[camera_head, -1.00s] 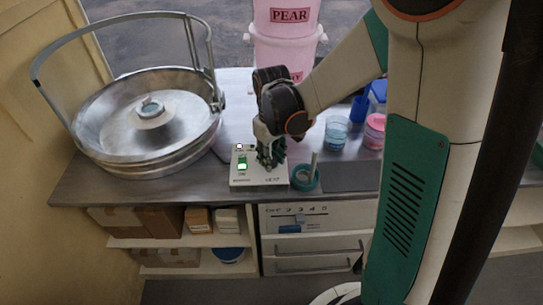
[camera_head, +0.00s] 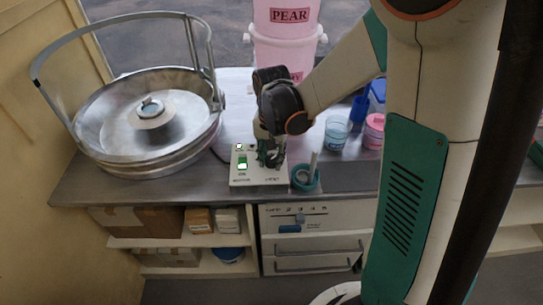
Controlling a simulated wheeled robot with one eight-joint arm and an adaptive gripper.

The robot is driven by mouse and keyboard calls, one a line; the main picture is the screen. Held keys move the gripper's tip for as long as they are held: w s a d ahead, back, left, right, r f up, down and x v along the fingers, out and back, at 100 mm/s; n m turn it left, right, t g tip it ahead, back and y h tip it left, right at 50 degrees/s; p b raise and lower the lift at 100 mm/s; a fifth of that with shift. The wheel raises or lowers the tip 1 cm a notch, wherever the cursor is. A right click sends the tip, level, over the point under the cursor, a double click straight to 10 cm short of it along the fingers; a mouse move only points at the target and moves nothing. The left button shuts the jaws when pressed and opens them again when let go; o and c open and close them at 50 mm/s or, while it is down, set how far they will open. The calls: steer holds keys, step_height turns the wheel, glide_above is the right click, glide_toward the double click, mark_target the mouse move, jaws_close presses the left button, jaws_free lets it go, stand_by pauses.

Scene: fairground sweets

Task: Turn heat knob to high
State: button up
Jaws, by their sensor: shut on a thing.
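A small white control box (camera_head: 249,179) sits near the counter's front edge. A lit green switch (camera_head: 242,162) is on its left side. My gripper (camera_head: 271,161) reaches down from above onto the right half of the box, where the heat knob seems to be. It is shut on the knob, which its fingers hide, so I cannot read the knob's setting.
A large metal cotton candy pan (camera_head: 95,105) with a tall hoop guard stands on the left. A teal cup (camera_head: 305,178) with a pale stick is close to the right of the box. Blue and pink jars (camera_head: 336,132) stand further right. A pink PEAR tub (camera_head: 287,30) is behind.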

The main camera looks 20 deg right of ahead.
mark_target(271, 159)
steer(key=shift+m, duration=1.2)
steer(key=o, duration=1.1)
steer(key=shift+r, duration=0.1)
step_height(271, 159, up, 12)
steer(key=shift+f, duration=0.1)
